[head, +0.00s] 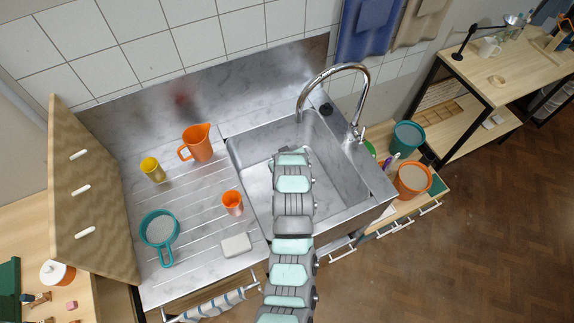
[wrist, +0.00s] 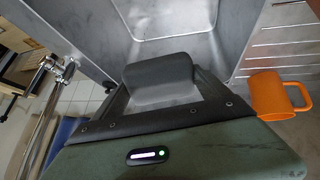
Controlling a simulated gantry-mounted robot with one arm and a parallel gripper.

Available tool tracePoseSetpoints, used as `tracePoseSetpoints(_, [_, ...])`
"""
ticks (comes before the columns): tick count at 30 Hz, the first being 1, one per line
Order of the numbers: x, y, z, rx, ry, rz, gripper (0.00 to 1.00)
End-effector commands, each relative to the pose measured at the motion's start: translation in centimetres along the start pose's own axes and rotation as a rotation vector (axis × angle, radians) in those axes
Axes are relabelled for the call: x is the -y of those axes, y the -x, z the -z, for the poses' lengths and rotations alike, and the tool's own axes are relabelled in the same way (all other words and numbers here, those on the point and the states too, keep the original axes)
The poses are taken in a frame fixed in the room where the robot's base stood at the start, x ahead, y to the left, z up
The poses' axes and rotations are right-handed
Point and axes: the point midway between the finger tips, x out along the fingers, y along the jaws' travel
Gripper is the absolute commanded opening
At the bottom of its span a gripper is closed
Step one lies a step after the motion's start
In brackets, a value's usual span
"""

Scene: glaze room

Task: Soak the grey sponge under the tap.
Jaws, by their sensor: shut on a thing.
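My gripper (wrist: 160,82) is shut on the grey sponge (wrist: 160,68), a dark grey block with rounded edges, seen in the wrist view. The steel sink basin (wrist: 172,18) lies beyond it there. In the head view, my arm reaches over the sink (head: 345,172) and hides the gripper's fingers and the sponge. The chrome tap (head: 334,70) arches over the basin's back right part, to the right of my arm's end. The tap also shows at the left of the wrist view (wrist: 45,92), apart from the sponge. No water shows at its spout.
On the drainboard (head: 190,235) stand an orange jug (head: 200,144), a yellow cup (head: 152,168), an orange cup (head: 232,203), a teal strainer (head: 160,230) and a pale block (head: 236,245). Teal (head: 407,137) and orange (head: 412,180) buckets stand right of the sink.

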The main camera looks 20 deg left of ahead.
Motion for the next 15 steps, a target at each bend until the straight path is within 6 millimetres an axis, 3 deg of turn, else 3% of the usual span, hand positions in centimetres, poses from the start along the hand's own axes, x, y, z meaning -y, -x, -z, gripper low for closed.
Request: tracePoseSetpoints(15, [-1.7,-4.1,2.9,-0.002,-0.001,-0.001,0.53])
